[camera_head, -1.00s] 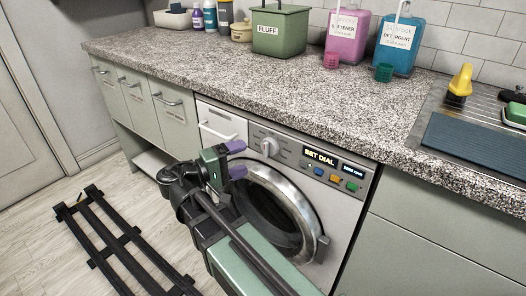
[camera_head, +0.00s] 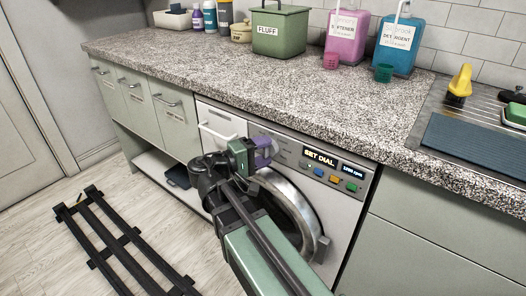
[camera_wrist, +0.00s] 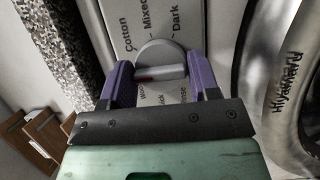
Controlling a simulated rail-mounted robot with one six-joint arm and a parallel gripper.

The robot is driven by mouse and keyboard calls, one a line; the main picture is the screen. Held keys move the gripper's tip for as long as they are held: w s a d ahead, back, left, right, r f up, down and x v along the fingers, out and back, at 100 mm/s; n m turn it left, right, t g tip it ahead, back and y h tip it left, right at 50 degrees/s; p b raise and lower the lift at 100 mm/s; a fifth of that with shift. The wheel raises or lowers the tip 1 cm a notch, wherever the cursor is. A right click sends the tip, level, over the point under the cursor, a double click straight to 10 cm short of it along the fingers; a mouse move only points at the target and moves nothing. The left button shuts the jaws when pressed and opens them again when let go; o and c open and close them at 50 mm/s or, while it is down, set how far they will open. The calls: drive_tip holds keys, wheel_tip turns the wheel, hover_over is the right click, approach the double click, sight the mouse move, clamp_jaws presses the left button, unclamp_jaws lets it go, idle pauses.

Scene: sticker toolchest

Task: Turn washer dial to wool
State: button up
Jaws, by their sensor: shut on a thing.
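The washer (camera_head: 318,215) stands under the counter, and its display reads "SET DIAL". In the head view my gripper (camera_head: 264,152) is at the washer's control panel and hides the dial. In the wrist view the grey dial (camera_wrist: 160,58) sits between the purple fingers of my gripper (camera_wrist: 160,72), which is shut on it. A red mark shows on the dial's raised grip, left of its middle. The labels Cotton, Mixed and Dark (camera_wrist: 155,22) are above the dial. Partly hidden labels (camera_wrist: 165,97) lie below it, one seeming to start with "Wo".
The speckled counter edge (camera_head: 290,128) runs just above the panel. The round washer door (camera_head: 290,210) is below my gripper. Coloured buttons (camera_head: 335,179) sit right of the dial. The detergent drawer (camera_head: 220,125) is to the left.

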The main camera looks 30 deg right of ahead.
drive_tip(key=shift+f, duration=0.1)
drive_tip(key=n+h+b, duration=0.1)
drive_tip(key=n+b, duration=0.1)
drive_tip(key=n, duration=0.1)
drive_tip(key=shift+f+n, duration=0.1)
drive_tip(key=shift+n, duration=0.2)
drive_tip(key=shift+n+t+h+b, duration=0.4)
drive_tip(key=shift+n+b, duration=0.2)
drive_tip(key=shift+n, duration=0.5)
drive_tip(key=shift+n+t+h+b, duration=0.3)
drive_tip(key=shift+n+h+b, duration=0.25)
drive_tip(key=shift+n, duration=0.55)
drive_tip(key=o, duration=0.8)
drive_tip(key=shift+o, duration=0.2)
